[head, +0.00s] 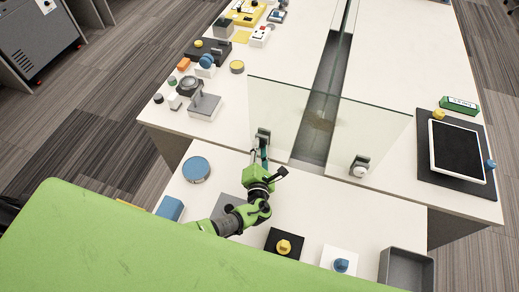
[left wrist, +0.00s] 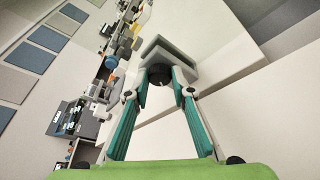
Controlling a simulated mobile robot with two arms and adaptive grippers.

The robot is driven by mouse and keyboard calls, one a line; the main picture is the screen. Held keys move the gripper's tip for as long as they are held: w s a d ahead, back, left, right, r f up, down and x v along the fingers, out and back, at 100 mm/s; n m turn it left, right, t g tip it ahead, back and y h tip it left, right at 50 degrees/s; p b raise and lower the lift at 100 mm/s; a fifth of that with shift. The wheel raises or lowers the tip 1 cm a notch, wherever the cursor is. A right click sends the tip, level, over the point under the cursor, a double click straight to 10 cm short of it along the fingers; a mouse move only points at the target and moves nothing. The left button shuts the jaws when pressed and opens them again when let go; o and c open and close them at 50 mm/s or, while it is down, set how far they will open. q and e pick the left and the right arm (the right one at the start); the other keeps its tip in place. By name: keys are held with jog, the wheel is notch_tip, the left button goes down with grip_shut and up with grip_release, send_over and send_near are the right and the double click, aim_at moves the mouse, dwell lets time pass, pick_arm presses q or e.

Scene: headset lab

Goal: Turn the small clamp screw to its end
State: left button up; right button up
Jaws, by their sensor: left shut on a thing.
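A grey clamp (head: 263,133) grips the lower edge of the left glass panel at the table's edge. In the left wrist view the clamp (left wrist: 172,48) shows as a grey angled block with a dark round screw knob (left wrist: 159,75) below it. My left gripper (head: 262,153) reaches up to this clamp, and its green fingers are shut on the screw knob, one on either side in the left wrist view (left wrist: 161,90). In the head view the knob is hidden by the gripper. My right gripper is not in view.
On the near table are a blue round tin (head: 196,169), a black block with a yellow knob (head: 284,247), a white block with a blue knob (head: 341,264) and a grey tray (head: 406,252).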

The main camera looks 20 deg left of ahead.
pick_arm(q)
jog(key=shift+f+m+t+y+b, duration=0.1)
jog(key=shift+m+t+y+b, duration=0.25)
jog(key=shift+m, duration=0.45)
jog(key=shift+f+m+t+y+b, duration=0.15)
jog(key=shift+m+b, duration=0.3)
jog(key=shift+m, duration=0.35)
jog(key=shift+d+r, duration=0.1)
jog(key=o, duration=1.1)
jog(key=v, duration=1.2)
